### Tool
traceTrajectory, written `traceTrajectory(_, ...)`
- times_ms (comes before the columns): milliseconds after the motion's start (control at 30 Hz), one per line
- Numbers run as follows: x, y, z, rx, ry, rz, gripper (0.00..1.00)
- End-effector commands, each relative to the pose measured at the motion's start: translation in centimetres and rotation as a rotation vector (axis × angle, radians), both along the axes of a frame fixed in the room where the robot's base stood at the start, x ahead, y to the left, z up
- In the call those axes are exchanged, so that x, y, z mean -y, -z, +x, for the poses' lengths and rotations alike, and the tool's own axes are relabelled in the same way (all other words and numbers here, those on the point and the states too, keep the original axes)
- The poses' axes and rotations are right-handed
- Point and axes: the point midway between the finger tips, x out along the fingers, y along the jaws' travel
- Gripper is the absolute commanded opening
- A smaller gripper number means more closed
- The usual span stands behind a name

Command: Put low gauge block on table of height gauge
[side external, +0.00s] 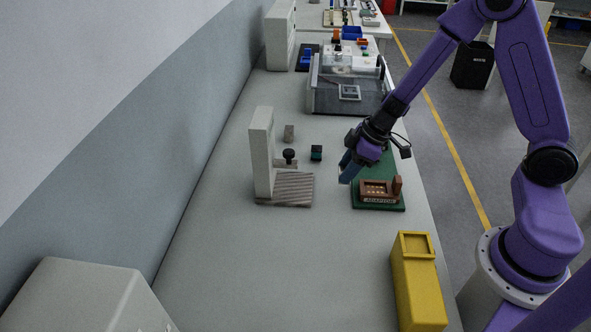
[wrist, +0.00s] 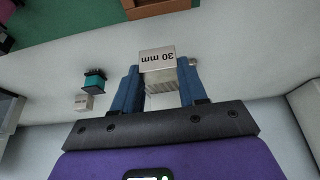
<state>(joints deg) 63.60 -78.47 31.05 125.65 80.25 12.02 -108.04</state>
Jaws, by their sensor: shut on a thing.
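My gripper (side external: 346,172) is above the grey bench, right of the height gauge and by the left edge of the green mat. In the wrist view, its two blue fingers (wrist: 158,80) are shut on a pale metal gauge block (wrist: 157,60) marked "30 mm". I cannot make the held block out in the side view. The height gauge has a tall pale column (side external: 262,150), a dark knob (side external: 289,155) and a striped low table (side external: 287,190) with nothing on it. Another small grey block (side external: 289,133) stands behind the gauge; it also shows in the wrist view (wrist: 83,102), its label unreadable.
A small teal and black part (side external: 316,153) stands between gauge and gripper. A yellow bin (side external: 417,285) is at the front right, a grey machine (side external: 345,95) behind. The bench in front of the gauge is clear.

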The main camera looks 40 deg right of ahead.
Motion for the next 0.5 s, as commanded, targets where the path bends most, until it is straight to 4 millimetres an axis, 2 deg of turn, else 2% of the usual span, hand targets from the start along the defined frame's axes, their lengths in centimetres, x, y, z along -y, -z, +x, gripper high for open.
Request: traceTrajectory(500, -3.8, 0.0, 3.8, 0.002, -0.002, -0.001, 0.02)
